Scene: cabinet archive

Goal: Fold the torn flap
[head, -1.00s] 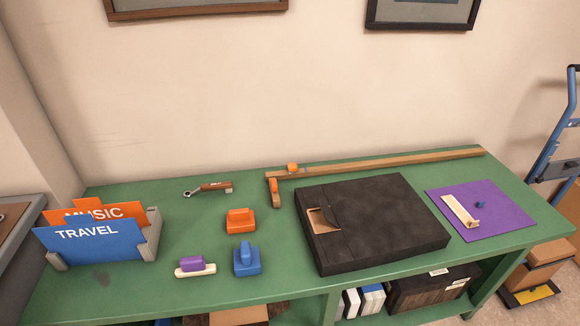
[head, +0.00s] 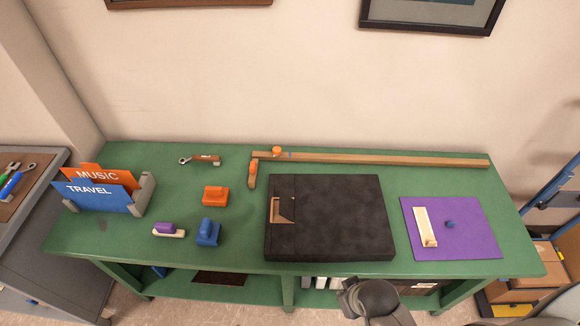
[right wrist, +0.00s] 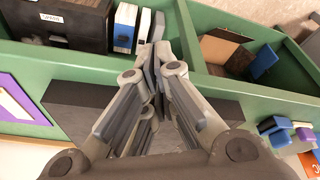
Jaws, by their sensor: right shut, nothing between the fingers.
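A flat black box (head: 345,220) lies on the green table in the head view. Near its left edge is a torn opening with bare tan board (head: 276,212) and a small dark flap (head: 287,208) that seems partly raised. My right arm shows at the bottom of the head view, in front of the table and apart from the flap. In the right wrist view my right gripper (right wrist: 158,52) is shut and empty, with a dark box surface (right wrist: 75,97) behind its fingers. The flap is not visible there. My left gripper is not in view.
Orange (head: 215,195) and blue (head: 208,232) handled blocks and a purple-topped brush (head: 167,229) stand left of the box. A purple mat (head: 470,225) with a cream tool (head: 424,225) lies right. A wooden rail (head: 375,160) runs behind. Folders (head: 97,190) stand far left.

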